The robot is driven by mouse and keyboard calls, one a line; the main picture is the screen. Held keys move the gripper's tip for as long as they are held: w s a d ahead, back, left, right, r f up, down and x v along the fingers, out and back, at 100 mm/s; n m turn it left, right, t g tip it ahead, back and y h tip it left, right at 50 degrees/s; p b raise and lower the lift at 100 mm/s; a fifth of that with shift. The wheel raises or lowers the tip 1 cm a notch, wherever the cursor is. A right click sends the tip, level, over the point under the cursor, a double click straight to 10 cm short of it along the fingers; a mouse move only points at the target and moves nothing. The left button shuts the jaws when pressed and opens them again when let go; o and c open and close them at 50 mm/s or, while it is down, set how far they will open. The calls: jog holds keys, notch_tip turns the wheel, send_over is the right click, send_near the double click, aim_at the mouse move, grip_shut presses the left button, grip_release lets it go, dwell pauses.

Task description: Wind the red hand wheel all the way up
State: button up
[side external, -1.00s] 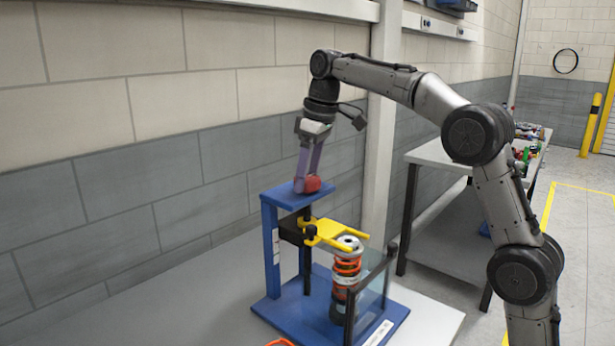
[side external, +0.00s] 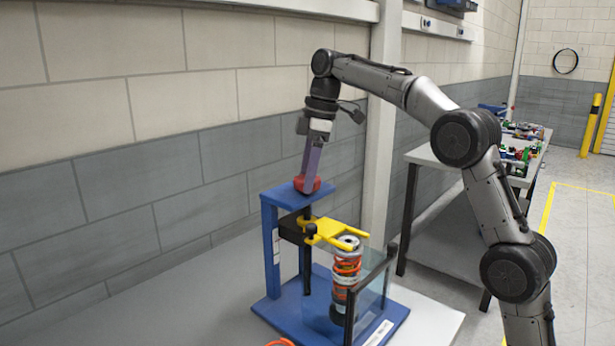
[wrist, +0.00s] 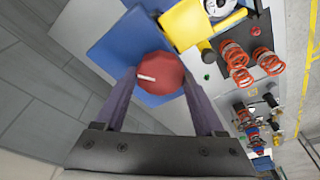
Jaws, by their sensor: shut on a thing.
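The red hand wheel (side external: 307,185) sits on top of the blue fixture frame (side external: 271,243). My gripper (side external: 308,183) comes down from above and is shut on the wheel. In the wrist view the red wheel (wrist: 160,74), with a white mark on its top, lies between the two purple fingers of my gripper (wrist: 160,78). Below the wheel, a black carriage with a yellow fork (side external: 335,235) is on the column. The fork is just above the top of a strut with an orange spring (side external: 347,268); I cannot tell whether they touch.
A clear guard panel with dark posts (side external: 372,285) stands in front of the strut. The fixture stands on a grey bench (side external: 150,305) beside a block wall. Several loose orange springs (wrist: 236,60) show in the wrist view. A second table (side external: 440,165) with parts stands behind.

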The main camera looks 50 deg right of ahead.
jog(key=shift+s+a, duration=0.1)
jog(key=n, duration=0.5)
jog(key=shift+g+y, duration=0.4)
jog(key=n+g, duration=0.1)
jog(key=n, duration=0.4)
jog(key=o, duration=1.3)
jog(key=shift+o, duration=0.2)
